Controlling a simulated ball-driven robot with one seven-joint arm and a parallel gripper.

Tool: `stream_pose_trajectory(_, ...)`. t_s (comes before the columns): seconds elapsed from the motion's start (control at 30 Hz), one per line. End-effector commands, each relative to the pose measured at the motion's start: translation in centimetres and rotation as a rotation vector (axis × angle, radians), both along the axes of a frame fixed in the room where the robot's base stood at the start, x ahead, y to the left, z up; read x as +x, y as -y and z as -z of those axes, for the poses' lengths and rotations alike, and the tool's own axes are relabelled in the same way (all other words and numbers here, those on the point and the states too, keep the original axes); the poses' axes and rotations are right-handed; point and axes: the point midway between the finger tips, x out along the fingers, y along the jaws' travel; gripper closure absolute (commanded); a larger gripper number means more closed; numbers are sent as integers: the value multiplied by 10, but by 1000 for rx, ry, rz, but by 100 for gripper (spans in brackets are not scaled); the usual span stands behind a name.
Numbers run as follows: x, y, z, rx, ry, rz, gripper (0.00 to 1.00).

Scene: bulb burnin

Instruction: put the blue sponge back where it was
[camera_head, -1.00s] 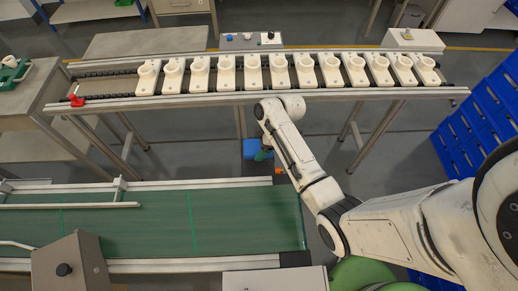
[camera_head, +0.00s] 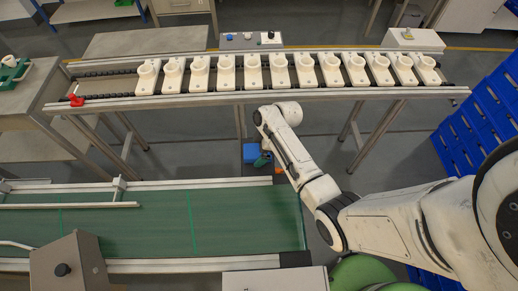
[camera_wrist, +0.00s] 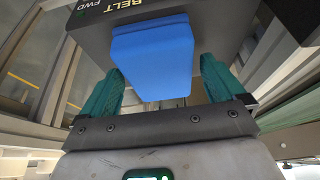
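The blue sponge (camera_wrist: 152,58) sits between the two teal fingers of my gripper (camera_wrist: 160,80) in the wrist view. In the head view the sponge (camera_head: 251,152) shows as a small blue patch below my forearm, between the rack of white fixtures and the green belt, above the floor. A teal finger shows beside it; my arm hides most of the gripper.
A dark box marked "BELT FWD" (camera_wrist: 205,25) lies behind the sponge in the wrist view. The green belt (camera_head: 150,225) is at lower left. A rail line of white fixtures (camera_head: 250,75) stands beyond. Blue bins (camera_head: 485,115) are at right. A grey control box (camera_head: 70,265) stands in front.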

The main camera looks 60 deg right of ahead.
Motion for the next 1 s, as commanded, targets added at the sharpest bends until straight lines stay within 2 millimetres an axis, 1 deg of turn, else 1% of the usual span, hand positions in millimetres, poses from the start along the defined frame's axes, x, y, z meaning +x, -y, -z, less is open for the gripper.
stream_pose_trajectory(0.23, 0, 0, -1, 0, 0, 0, 0)
stream_pose_trajectory(0.37, -1, 1, -6, -1, 1, 0, 0)
stream_pose_trajectory(0.47, -5, 4, -18, -1, 2, 2, 0)
stream_pose_trajectory(0.8, -25, 20, -81, -1, 2, 2, 0)
stream_pose_trajectory(0.9, -30, 24, -96, -1, 2, 2, 0)
stream_pose_trajectory(1.0, -33, 26, -106, 0, 1, 0, 0)
